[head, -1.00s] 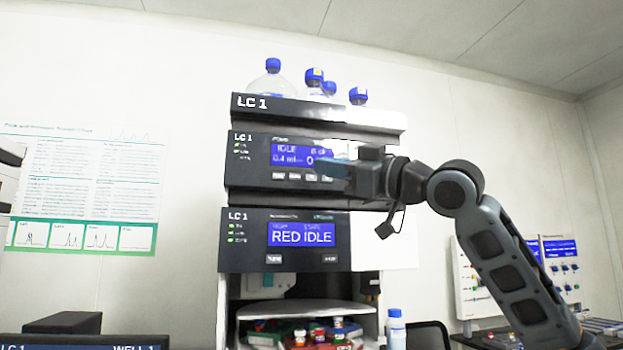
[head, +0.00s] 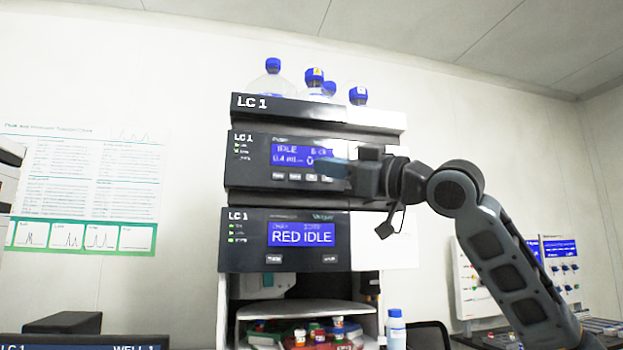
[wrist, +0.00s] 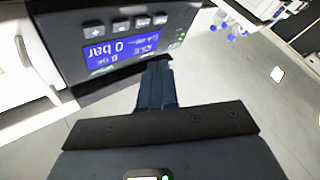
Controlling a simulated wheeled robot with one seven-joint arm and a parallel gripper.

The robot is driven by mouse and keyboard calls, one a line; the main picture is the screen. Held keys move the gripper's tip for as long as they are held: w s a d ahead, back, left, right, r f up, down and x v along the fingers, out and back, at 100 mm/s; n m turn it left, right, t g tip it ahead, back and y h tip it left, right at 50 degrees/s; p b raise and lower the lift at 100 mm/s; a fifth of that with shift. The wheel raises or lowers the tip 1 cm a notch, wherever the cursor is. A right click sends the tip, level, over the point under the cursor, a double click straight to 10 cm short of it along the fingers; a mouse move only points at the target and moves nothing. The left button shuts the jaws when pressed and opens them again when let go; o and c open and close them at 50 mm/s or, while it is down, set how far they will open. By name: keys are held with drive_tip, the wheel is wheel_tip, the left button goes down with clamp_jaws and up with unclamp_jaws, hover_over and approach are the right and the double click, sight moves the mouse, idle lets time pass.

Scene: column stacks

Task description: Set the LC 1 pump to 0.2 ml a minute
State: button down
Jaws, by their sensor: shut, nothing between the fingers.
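The LC 1 pump (head: 250,185) is the middle dark module of the stack in the head view. Its blue display (head: 290,155) reads IDLE and 0.4 ml, with the right end partly covered by my gripper. A row of small buttons (head: 295,177) runs under the display. In the wrist view the pump's display (wrist: 112,48) shows 0 bar, with several buttons (wrist: 121,25) along its edge. My gripper (head: 320,165) is shut and empty, its fingertips in front of the display's right end. The fingertips (wrist: 157,66) also show in the wrist view; I cannot tell whether they touch the panel.
Below the pump, another LC 1 module (head: 240,255) has a display reading RED IDLE. Above it, a tray (head: 320,115) labelled LC 1 carries bottles with blue caps (head: 273,65). An open bay with vials (head: 338,322) lies underneath.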

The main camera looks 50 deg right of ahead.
sight(320, 177)
idle(0.4)
drive_tip(key=s+a+r+n+t, duration=0.3)
drive_tip(key=a+r+n, duration=0.1)
drive_tip(key=n, duration=0.4)
drive_tip(key=f+n+h, duration=0.1)
drive_tip(key=d+f+n+h, duration=0.1)
drive_tip(key=f, duration=0.1)
drive_tip(key=f+n+h, duration=0.1)
drive_tip(key=n, duration=0.1)
drive_tip(key=shift+d+f, duration=0.25)
drive_tip(key=shift+f, duration=0.05)
drive_tip(key=shift+w, duration=0.15)
drive_tip(key=shift+w+d+b, duration=0.15)
drive_tip(key=shift+w+d, duration=0.65)
drive_tip(key=shift+w, duration=0.4)
drive_tip(key=shift+w+d+b, duration=0.15)
drive_tip(key=shift+w+d, duration=0.7)
drive_tip(key=shift+w, duration=0.3)
drive_tip(key=shift+w+d+b, duration=0.15)
drive_tip(key=shift+w+d, duration=0.65)
drive_tip(key=shift+w, duration=0.4)
